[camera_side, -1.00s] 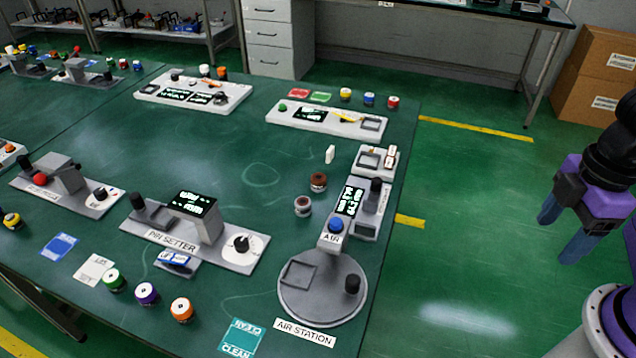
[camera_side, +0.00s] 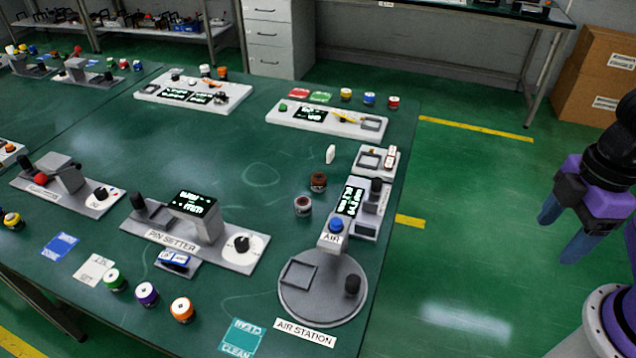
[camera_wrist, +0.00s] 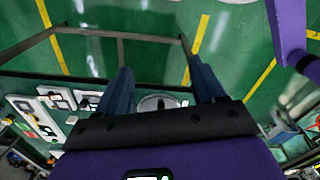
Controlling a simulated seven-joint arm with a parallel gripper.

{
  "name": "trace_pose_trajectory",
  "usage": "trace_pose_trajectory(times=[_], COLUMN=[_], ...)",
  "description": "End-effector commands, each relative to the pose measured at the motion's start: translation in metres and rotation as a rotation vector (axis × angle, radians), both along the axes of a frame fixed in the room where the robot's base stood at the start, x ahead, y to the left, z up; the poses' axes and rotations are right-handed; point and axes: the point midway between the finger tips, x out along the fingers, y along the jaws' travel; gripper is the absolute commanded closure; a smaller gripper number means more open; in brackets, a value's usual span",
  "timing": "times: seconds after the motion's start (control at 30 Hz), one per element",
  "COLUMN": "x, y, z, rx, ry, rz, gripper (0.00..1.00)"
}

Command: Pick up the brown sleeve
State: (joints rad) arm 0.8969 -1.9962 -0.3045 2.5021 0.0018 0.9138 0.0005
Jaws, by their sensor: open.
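A brown round piece (camera_side: 318,182), likely the brown sleeve, stands on the green table left of the air station. My gripper (camera_side: 562,235) is open and empty, off the table to the right, above the green floor. Its two blue fingers point down. In the wrist view my gripper (camera_wrist: 160,85) shows its fingers apart with nothing between them. I cannot pick out the brown piece in the wrist view.
The air station (camera_side: 320,290) has a round grey base at the table's front right. The pin setter (camera_side: 195,235) stands left of it. The table's centre is clear.

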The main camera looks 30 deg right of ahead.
Motion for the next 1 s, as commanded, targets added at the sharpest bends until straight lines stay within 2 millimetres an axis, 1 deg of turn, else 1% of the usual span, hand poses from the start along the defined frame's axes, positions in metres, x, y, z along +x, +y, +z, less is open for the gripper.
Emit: trace_pose_trajectory(times=[0.07, 0.1, 0.37, 0.47, 0.53, 0.57, 0.67, 0.7, 0.77, 0.8, 0.87, 0.9, 0.97, 1.0], x=[0.000, 0.000, 0.000, 0.008, 0.023, 0.031, 0.070, 0.088, 0.116, 0.134, 0.161, 0.179, 0.206, 0.223], y=[0.000, 0.000, 0.000, 0.001, 0.003, 0.004, 0.010, 0.013, 0.018, 0.021, 0.026, 0.031, 0.037, 0.042], z=[0.000, 0.000, 0.000, -0.001, -0.002, -0.002, -0.005, -0.006, -0.008, -0.009, -0.011, -0.012, -0.015, -0.017], rx=[0.000, 0.000, 0.000, -0.020, -0.055, -0.076, -0.171, -0.214, -0.281, -0.325, -0.392, -0.436, -0.502, -0.546], ry=[0.000, 0.000, -0.001, -0.019, -0.055, -0.076, -0.165, -0.202, -0.257, -0.293, -0.341, -0.373, -0.416, -0.443], rz=[0.000, 0.000, 0.001, 0.018, 0.053, 0.074, 0.172, 0.219, 0.294, 0.343, 0.420, 0.473, 0.554, 0.609], gripper=[0.31, 0.24, 0.24, 0.24, 0.24, 0.24, 0.24, 0.24, 0.24, 0.24, 0.24, 0.24, 0.24, 0.24])
